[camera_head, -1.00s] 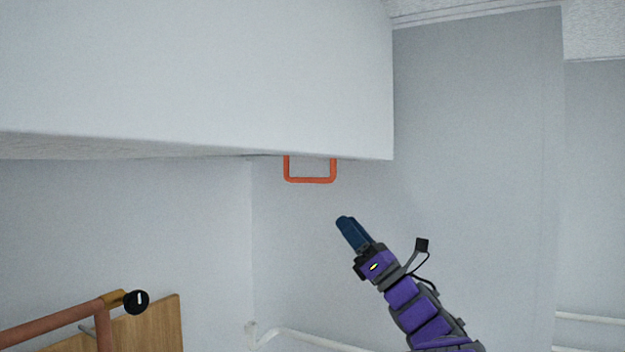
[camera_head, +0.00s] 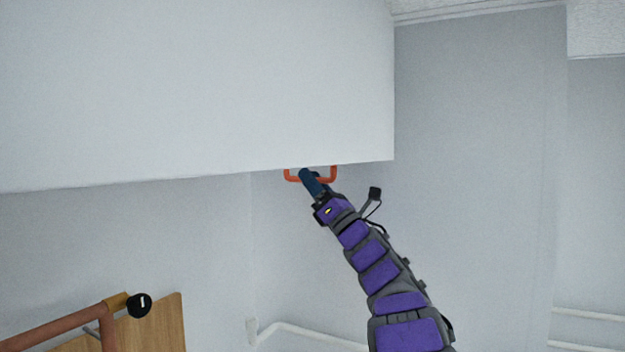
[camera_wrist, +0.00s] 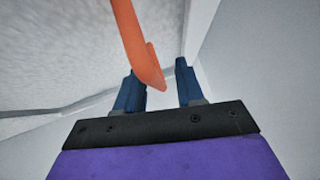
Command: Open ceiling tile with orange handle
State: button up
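The orange handle (camera_head: 333,175) hangs as a squared loop below the lower edge of the white ceiling tile (camera_head: 200,90). My gripper (camera_head: 307,176) is up at the handle and covers part of its lower bar in the head view. In the wrist view the two blue fingers (camera_wrist: 158,82) stand apart with a gap between them. There the handle (camera_wrist: 138,45) comes down from the top, and its end overlaps the gap close to the left finger. I cannot tell whether the handle touches that finger.
A reddish-brown rail (camera_head: 60,327) with a black round end and a wooden panel (camera_head: 155,325) are at the lower left. A white pipe (camera_head: 300,333) runs low along the wall. The space right of my arm is clear.

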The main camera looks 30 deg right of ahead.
jog(key=shift+r, duration=0.1)
jog(key=shift+c, duration=0.3)
jog(key=shift+a, duration=0.15)
grip_shut()
